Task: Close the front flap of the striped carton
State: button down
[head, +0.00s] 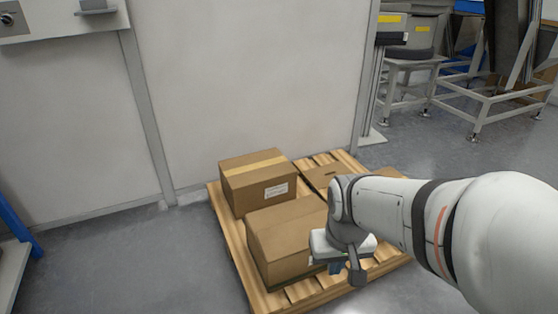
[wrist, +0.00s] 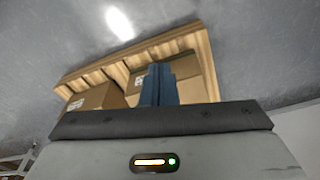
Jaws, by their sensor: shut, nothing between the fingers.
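Several brown cartons stand on a wooden pallet. In the wrist view, my gripper's blue fingers (wrist: 158,72) are together and empty, in front of a carton (wrist: 190,88); contact cannot be told.
The pallet (head: 240,258) stands on grey floor near a pale wall panel (head: 245,75). A lower carton (head: 322,176) lies at the back, and my arm covers the pallet's right side. Metal stands (head: 405,75) are at the back right. Floor left of the pallet is clear.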

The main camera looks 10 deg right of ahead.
jog(key=w+d+f+n+t+p, duration=0.1)
jog(key=w+d+f+t+p, duration=0.15)
jog(key=w, duration=0.55)
jog(key=w+d+f+n+t+p, duration=0.15)
jog(key=w+f, duration=0.25)
jog(key=w, duration=0.5)
jog(key=t+y, duration=0.4)
jog(key=t, duration=0.2)
send_over(300, 228)
jog(key=s, duration=0.1)
jog(key=shift+n, duration=0.45)
jog(key=f, duration=1.3)
jog(key=shift+s+d+f, duration=0.1)
jog(key=shift+s+f, duration=0.1)
jog(key=shift+w+f+b, duration=0.25)
jog(key=shift+f+b, duration=0.2)
jog(key=shift+f, duration=0.15)
jog(key=shift+w+f+b, duration=0.2)
jog(key=shift+f+b, duration=0.2)
jog(key=shift+f, duration=0.2)
jog(key=shift+w+a+f, duration=0.2)
jog(key=shift+f, duration=0.35)
